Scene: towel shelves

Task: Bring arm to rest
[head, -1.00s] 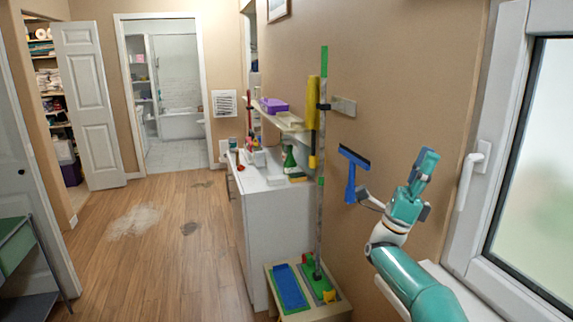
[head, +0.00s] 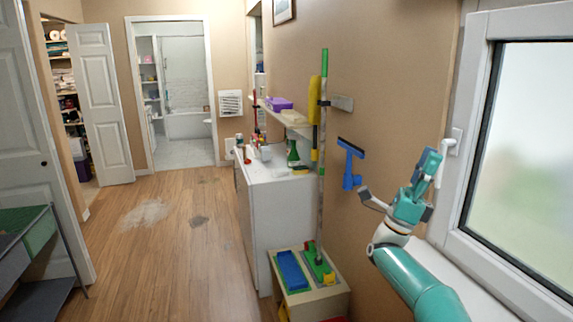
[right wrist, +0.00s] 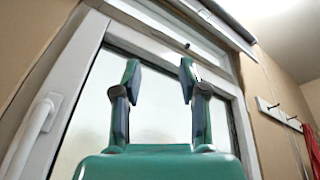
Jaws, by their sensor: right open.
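My right arm comes in from the lower right in the head view, and its teal right gripper (head: 428,166) is raised beside the window. The right wrist view shows its two fingers spread apart with nothing between them (right wrist: 160,80). Behind them there is only the window pane and frame. In the head view a blue squeegee (head: 349,170) on the wall shows just left of the gripper, with a gap between them in the picture. My left gripper is not in view.
The window (head: 530,150) with its white handle (head: 446,160) is close on the right. A white cabinet (head: 270,220), a mop pole (head: 321,180) and a low wooden stand (head: 312,302) line the wall. The wooden floor (head: 180,260) at left centre is open, with dirty patches.

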